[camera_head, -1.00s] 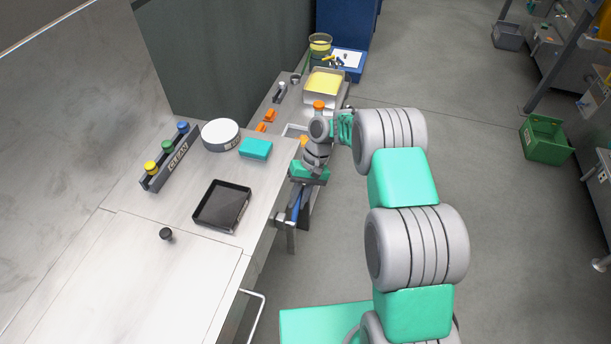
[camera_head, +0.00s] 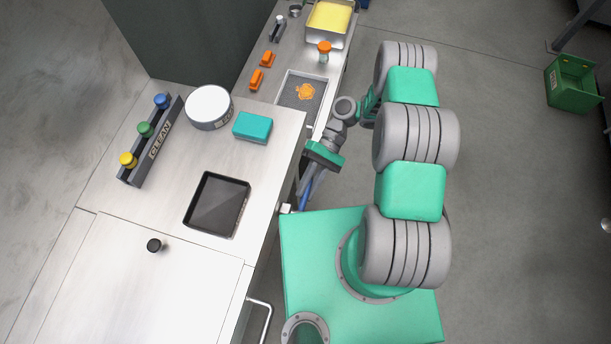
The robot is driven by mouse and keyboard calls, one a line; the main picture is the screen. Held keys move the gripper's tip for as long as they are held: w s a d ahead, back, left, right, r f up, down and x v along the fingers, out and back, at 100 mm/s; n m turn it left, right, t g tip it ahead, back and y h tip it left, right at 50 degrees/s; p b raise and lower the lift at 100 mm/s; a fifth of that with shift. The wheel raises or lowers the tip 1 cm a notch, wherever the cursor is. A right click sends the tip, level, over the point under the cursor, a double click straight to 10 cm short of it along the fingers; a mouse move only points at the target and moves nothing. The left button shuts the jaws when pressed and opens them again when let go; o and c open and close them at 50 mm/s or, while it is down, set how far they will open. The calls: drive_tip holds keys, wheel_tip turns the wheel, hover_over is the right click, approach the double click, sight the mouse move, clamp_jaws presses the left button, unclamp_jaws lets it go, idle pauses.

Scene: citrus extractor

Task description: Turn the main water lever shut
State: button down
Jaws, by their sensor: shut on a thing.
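A narrow blue bar (camera_head: 305,193), which looks like the water lever, shows beside the right side of the metal counter. My gripper (camera_head: 311,178) reaches down there from above and is shut on it. The fingertips and most of the lever are hidden by my wrist and the counter edge, so I cannot tell the lever's exact angle. A small pale block (camera_head: 286,208) shows at the counter side near it.
The counter (camera_head: 120,235) holds a black tray (camera_head: 217,204), a teal block (camera_head: 253,125), a round white container (camera_head: 209,107) and a CLEAN rack (camera_head: 153,140) with coloured knobs. Behind are two orange handles (camera_head: 256,80) and a sink (camera_head: 303,92). Open floor lies right.

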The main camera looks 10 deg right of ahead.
drive_tip(key=shift+f, duration=0.2)
idle(0.4)
drive_tip(key=c, duration=1.3)
unclamp_jaws()
drive_tip(key=shift+c, duration=0.2)
